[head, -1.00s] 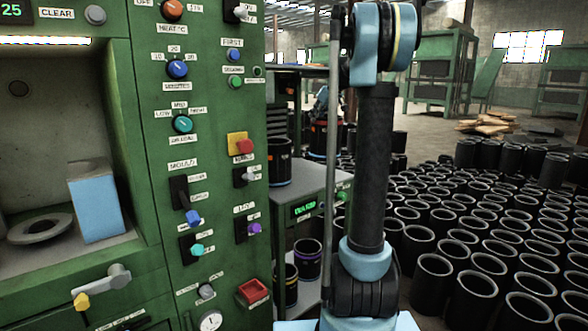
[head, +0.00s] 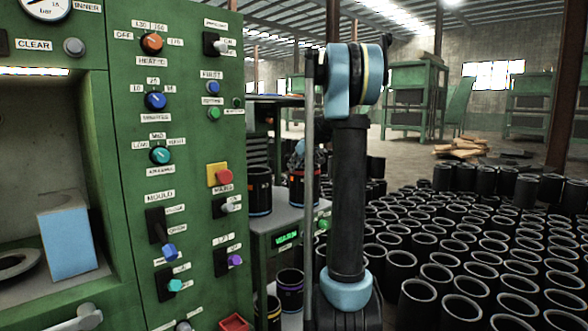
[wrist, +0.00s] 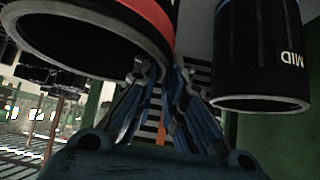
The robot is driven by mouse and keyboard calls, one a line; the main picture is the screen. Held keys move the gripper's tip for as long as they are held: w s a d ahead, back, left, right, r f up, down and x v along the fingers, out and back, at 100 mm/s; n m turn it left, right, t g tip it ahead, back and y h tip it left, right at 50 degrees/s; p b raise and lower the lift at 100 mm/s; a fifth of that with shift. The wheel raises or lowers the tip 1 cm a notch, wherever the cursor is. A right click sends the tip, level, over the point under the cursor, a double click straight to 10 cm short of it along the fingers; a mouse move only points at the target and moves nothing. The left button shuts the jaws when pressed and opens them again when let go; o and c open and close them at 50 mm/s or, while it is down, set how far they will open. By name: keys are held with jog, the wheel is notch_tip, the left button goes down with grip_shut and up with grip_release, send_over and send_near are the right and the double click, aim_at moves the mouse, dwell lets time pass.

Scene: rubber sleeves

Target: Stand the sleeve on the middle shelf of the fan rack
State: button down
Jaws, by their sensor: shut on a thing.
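A black sleeve (head: 303,189) with a red-orange band stands out behind my arm in the head view. My gripper (head: 304,160) is at its top rim, small and partly hidden by my arm. In the wrist view, my gripper (wrist: 168,75) is shut on the near wall of a red-banded black sleeve (wrist: 85,35). The fan rack (head: 283,217) has a grey middle shelf, where a dark sleeve (head: 258,190) stands to the left. Whether the held sleeve touches the shelf is hidden.
A purple-banded sleeve (head: 290,288) and a yellow-banded one (head: 273,310) stand on the lower shelf. An upper shelf (head: 272,99) is above. The green control panel (head: 180,120) stands close at left. Many black sleeves (head: 440,245) crowd the floor at right.

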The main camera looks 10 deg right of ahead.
jog(key=c, duration=1.6)
grip_release()
jog(key=shift+d+f, duration=0.1)
jog(key=shift+f, duration=0.05)
jog(key=shift+c, duration=0.2)
jog(key=v, duration=1.2)
jog(key=s+a+f+m+g+h, duration=0.15)
jog(key=s+f, duration=0.25)
jog(key=s, duration=0.4)
jog(key=s+a+f+g, duration=0.1)
jog(key=s+a+f, duration=0.25)
jog(key=s, duration=0.45)
jog(key=s+a+f+m+g, duration=0.1)
jog(key=s+f, duration=0.4)
jog(key=s, duration=0.3)
jog(key=s+d+f+m+g+h, duration=0.1)
jog(key=s+f+m+h, duration=0.2)
jog(key=s+f, duration=1.6)
jog(key=s, duration=0.3)
jog(key=shift+s+d+f+m+g, duration=0.25)
jog(key=shift+s+d+m+g, duration=0.05)
jog(key=shift+d+m+g, duration=0.05)
